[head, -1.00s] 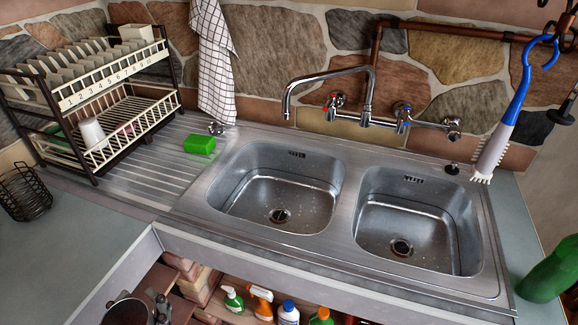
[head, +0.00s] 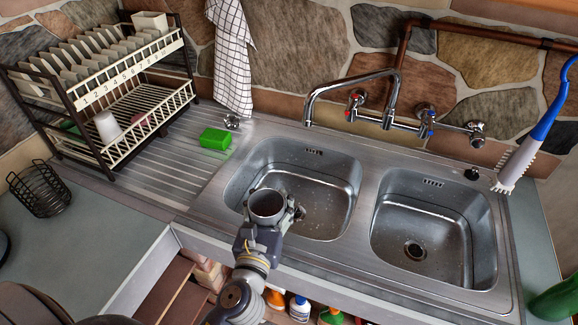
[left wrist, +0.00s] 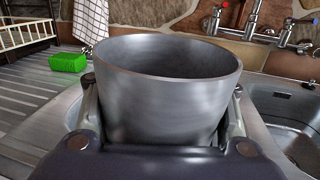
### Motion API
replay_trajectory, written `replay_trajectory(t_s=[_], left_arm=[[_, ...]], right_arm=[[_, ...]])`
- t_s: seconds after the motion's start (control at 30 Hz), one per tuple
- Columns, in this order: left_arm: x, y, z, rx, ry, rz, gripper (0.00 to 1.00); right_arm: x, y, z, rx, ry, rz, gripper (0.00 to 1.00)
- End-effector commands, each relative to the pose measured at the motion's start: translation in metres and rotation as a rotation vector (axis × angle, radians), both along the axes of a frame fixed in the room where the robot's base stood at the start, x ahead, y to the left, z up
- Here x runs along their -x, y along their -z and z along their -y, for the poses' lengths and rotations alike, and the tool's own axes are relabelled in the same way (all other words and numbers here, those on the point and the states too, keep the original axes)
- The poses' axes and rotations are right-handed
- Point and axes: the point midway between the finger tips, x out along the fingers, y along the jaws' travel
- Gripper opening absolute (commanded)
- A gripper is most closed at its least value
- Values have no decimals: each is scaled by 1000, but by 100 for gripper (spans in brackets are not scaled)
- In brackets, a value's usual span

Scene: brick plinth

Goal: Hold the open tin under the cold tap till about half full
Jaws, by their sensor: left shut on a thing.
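The open tin (head: 266,204) is a grey metal cylinder, upright or nearly so, over the front left part of the left basin. My left gripper (head: 272,214) is shut on it. In the left wrist view the tin (left wrist: 165,95) stands between the two fingers (left wrist: 165,118); its lower inside is hidden. The chrome tap spout (head: 308,118) ends behind the tin, higher up and apart from it. The red-marked tap handle (head: 354,100) is at the left of the mixer, the blue-marked one (head: 427,118) at the right. No water runs from the spout. My right gripper is out of view.
The left basin (head: 325,215) and right basin (head: 445,262) look empty. A green sponge (head: 215,139) and a dish rack (head: 110,100) are at left on the drainer side. A blue-handled brush (head: 525,150) hangs at right. A checked towel (head: 232,60) hangs behind.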

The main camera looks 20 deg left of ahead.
Motion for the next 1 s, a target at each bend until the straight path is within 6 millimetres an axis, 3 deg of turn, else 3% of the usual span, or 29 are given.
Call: replay_trajectory(t_s=[0.03, 0.23, 0.57, 1.0], left_arm=[[-13, -12, 2, 6, -13, 3, 24], [-41, -22, 10, 0, -26, 0, 23], [-60, -22, 13, -4, -26, 1, 23], [-101, -22, 15, -3, -27, 1, 23]], right_arm=[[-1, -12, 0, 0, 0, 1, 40], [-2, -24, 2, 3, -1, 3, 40], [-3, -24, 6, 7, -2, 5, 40], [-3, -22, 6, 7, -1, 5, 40]])
